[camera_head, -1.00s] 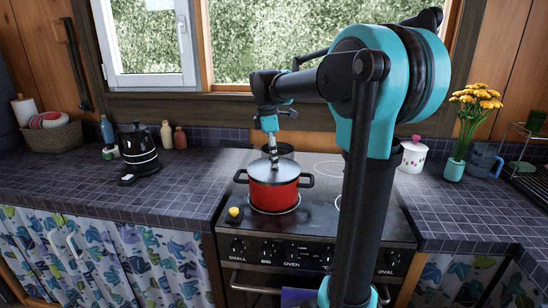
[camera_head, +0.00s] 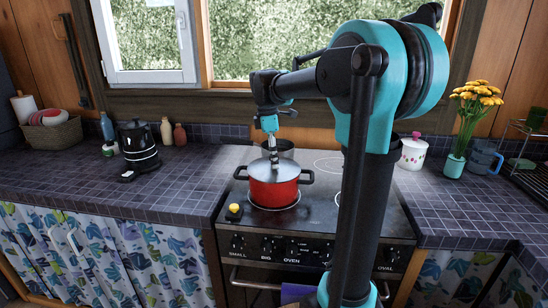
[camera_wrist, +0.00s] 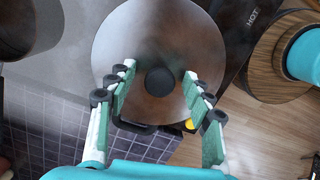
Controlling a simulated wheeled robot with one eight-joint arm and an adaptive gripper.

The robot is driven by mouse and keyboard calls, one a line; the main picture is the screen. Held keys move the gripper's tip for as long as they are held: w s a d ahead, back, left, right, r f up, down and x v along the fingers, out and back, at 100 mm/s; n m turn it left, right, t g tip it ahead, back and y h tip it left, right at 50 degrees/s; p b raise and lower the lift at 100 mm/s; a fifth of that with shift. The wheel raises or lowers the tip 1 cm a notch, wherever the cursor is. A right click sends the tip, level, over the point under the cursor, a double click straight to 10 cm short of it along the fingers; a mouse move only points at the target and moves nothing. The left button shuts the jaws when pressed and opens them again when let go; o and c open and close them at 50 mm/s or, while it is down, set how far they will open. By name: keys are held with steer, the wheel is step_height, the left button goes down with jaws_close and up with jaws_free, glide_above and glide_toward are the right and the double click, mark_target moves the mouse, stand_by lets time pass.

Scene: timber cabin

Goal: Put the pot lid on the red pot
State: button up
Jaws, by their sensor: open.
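The pot lid (camera_head: 289,172), grey and round with a dark knob (camera_wrist: 160,80), rests on top of the red pot (camera_head: 273,194) and looks level. The pot stands on the front left of the stove, with black handles at both sides. My gripper (camera_head: 273,156) points down just above the lid. In the wrist view my gripper (camera_wrist: 159,72) is open, with one finger on each side of the knob and a gap to it. The lid (camera_wrist: 125,45) hides most of the pot in that view.
A dark pot (camera_head: 283,149) stands behind the red pot on the stove (camera_head: 318,214). A small yellow-topped object (camera_head: 234,211) is at the stove's front left. A black kettle (camera_head: 138,147) stands on the left counter. A white canister (camera_head: 413,153) is right of the stove.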

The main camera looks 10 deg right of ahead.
step_height(320, 180, up, 12)
steer(key=a, duration=0.1)
steer(key=shift+a, duration=0.2)
steer(key=shift+w, duration=0.1)
stand_by(0.4)
